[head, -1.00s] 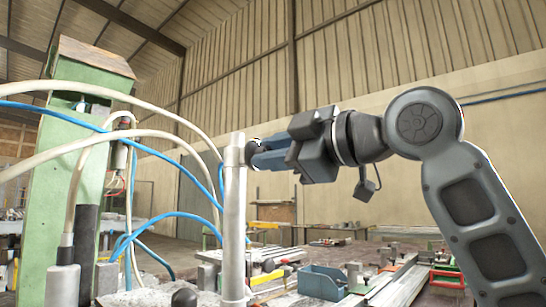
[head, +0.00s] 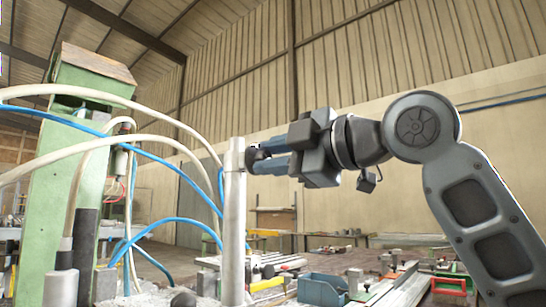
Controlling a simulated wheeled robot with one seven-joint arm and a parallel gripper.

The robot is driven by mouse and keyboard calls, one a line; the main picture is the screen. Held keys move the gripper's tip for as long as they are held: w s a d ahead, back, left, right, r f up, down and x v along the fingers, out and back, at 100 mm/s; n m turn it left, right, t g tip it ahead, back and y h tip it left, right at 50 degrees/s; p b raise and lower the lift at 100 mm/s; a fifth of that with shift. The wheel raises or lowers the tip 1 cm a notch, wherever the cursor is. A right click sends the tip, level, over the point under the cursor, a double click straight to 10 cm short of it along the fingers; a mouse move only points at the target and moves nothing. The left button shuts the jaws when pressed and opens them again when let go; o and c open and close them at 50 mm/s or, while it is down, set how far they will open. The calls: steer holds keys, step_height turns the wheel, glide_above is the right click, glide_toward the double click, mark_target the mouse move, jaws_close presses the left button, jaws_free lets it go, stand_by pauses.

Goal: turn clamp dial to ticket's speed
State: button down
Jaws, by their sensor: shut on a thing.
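The clamp dial (head: 256,154) is a small dark knob on the right side of an upright silver post (head: 234,215), near its top. My gripper (head: 262,158) reaches in from the right, level, with its blue fingers shut on the dial. The fingers cover much of the dial, and I see no scale or marks on it. I cannot make out a ticket in this view.
A green machine column (head: 65,160) stands at the left. White hoses (head: 150,105) and blue hoses (head: 155,160) loop close around the post. A blue bin (head: 322,289) and metal profiles (head: 400,290) lie on the bench at the lower right. The space above my gripper is clear.

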steer(key=c, duration=0.9)
jaws_free()
steer(key=v, duration=0.8)
steer(key=shift+b, duration=0.35)
